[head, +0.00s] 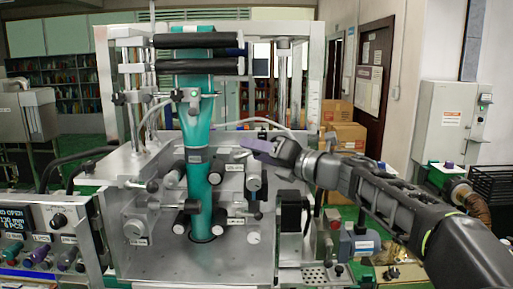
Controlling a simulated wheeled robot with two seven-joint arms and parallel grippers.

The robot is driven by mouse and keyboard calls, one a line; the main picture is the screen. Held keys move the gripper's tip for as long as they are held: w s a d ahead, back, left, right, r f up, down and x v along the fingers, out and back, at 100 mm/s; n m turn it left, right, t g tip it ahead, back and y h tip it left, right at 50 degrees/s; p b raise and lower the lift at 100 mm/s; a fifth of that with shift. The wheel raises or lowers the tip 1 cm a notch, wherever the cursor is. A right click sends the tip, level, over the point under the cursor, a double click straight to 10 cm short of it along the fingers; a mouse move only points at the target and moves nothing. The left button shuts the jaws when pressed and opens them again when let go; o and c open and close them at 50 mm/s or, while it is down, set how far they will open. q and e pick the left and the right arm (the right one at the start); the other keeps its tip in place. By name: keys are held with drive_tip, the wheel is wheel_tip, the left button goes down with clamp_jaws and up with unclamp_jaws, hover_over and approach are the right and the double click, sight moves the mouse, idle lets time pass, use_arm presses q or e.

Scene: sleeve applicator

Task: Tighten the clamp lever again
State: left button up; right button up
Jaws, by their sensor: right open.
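The sleeve applicator (130,90) stands in front of me as a metal frame with a teal sleeve (195,125) running down its middle. I cannot tell for certain which part is the clamp lever. A small lever with a black knob (152,186) sticks out at the left of the sleeve. A dark handle (254,207) sits at the right, among the rollers below my right gripper. My right gripper (257,147) comes in from the right and is open, in front of the machine to the right of the sleeve. Its fingertips are small and partly blurred here. My left gripper is out of view.
A control panel (40,225) with knobs stands at the lower left. Black rollers (197,66) cross the top of the machine. Black and white rollers (253,183) jut out beside the sleeve. Cardboard boxes (345,137) stand behind at the right.

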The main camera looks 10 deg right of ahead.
drive_tip(key=shift+w, duration=0.1)
drive_tip(key=shift+c, duration=0.5)
clamp_jaws()
